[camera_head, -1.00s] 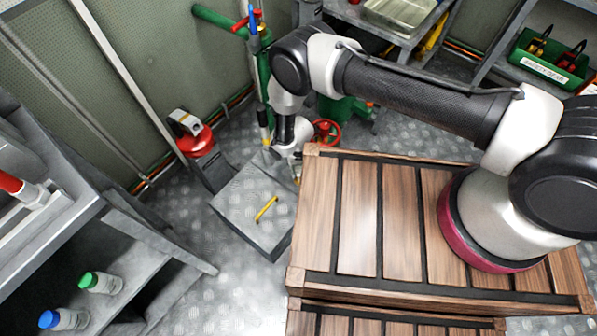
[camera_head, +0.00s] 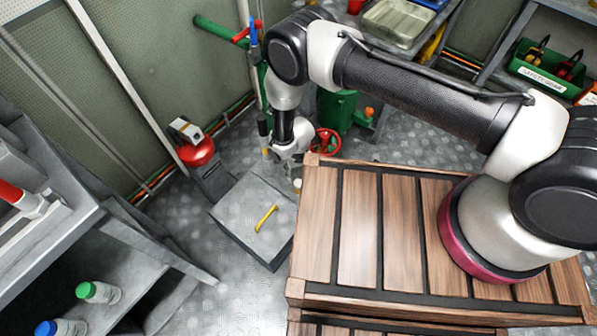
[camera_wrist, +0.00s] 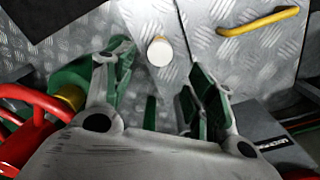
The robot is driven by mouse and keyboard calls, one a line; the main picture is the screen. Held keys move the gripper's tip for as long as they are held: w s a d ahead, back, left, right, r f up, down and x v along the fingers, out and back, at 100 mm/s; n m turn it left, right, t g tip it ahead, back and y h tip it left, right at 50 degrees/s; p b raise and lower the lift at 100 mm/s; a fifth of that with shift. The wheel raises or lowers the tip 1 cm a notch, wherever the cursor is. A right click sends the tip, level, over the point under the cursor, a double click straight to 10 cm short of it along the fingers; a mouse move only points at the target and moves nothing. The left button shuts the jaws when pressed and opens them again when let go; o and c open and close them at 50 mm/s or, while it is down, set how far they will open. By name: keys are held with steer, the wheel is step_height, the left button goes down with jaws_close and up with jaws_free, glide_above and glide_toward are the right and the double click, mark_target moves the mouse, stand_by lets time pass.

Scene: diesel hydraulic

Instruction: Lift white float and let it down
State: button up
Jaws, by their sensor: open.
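The white float (camera_wrist: 160,51) shows as a small round white disc in the wrist view, seen end-on just ahead of my fingers. In the head view a small pale piece (camera_head: 297,184), probably the same float, sits beside the grey box near the crate's corner. My gripper (camera_wrist: 157,68) is open, its fingers on either side of the float's line in the wrist view. Nothing is between the pads that I can make out. In the head view my gripper (camera_head: 287,152) points down above the float; the gap between them is hard to judge.
A yellow handle (camera_head: 266,218) lies on the grey box (camera_head: 240,225). A slatted wooden crate (camera_head: 360,225) stands at the right. A red valve wheel (camera_head: 326,142) and green equipment (camera_head: 336,108) are close behind my gripper. Patterned metal floor (camera_head: 230,290) is clear in front.

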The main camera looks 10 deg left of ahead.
step_height(320, 180, up, 12)
stand_by(0.4)
stand_by(0.4)
steer(key=s+d+r+n+g+h, duration=0.1)
steer(key=s+d+n+g+h, duration=0.15)
steer(key=s+d, duration=0.35)
steer(key=w+d+r, duration=0.1)
steer(key=d+r, duration=0.5)
steer(key=r, duration=0.7)
steer(key=w+d+r, duration=0.1)
steer(key=d+r, duration=0.6)
steer(key=r, duration=0.6)
steer(key=w+d+r, duration=0.1)
steer(key=d+r, duration=0.5)
steer(key=r, duration=0.7)
steer(key=s+d+r+m+t+y, duration=0.1)
steer(key=s+d+r+m+t, duration=0.2)
steer(key=d+r, duration=0.6)
steer(key=s+d+r+m+t+y, duration=0.1)
steer(key=s+d+r+m+t, duration=0.2)
steer(key=s+d+r, duration=0.4)
step_height(320, 180, up, 4)
steer(key=d+t, duration=0.1)
steer(key=d, duration=0.2)
steer(key=shift+s+r+m, duration=0.25)
steer(key=shift+s+m, duration=0.05)
steer(key=shift+m, duration=0.05)
